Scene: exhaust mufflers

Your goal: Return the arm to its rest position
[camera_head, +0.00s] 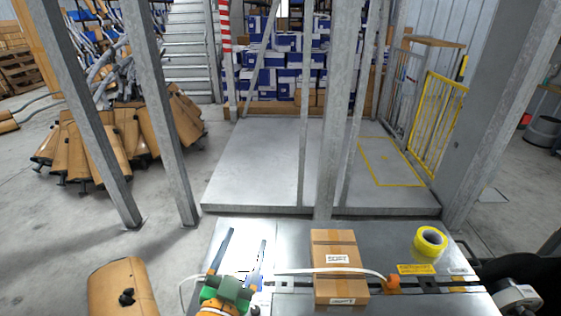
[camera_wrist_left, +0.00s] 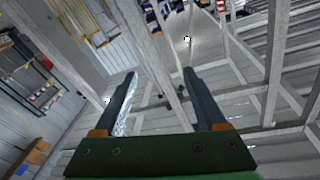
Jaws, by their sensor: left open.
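My left gripper (camera_head: 246,238) reaches up from the bottom of the head view, with a green body and two long dark fingers. The fingers are spread apart with nothing between them. In the left wrist view the same gripper (camera_wrist_left: 160,73) shows its open fingers pointing at grey posts and the wall, away from any object. In the head view the gripper is over the left part of a metal table (camera_head: 290,236), left of a cardboard box (camera_head: 337,255). How high it is above the table I cannot tell. My right gripper is not in view.
A white strap (camera_head: 300,270) crosses the box. A yellow tape roll (camera_head: 430,241) lies on the table's right part. Grey posts (camera_head: 329,140) stand just behind the table. Brown mufflers (camera_head: 120,130) are piled at left, and one muffler (camera_head: 122,288) is at lower left.

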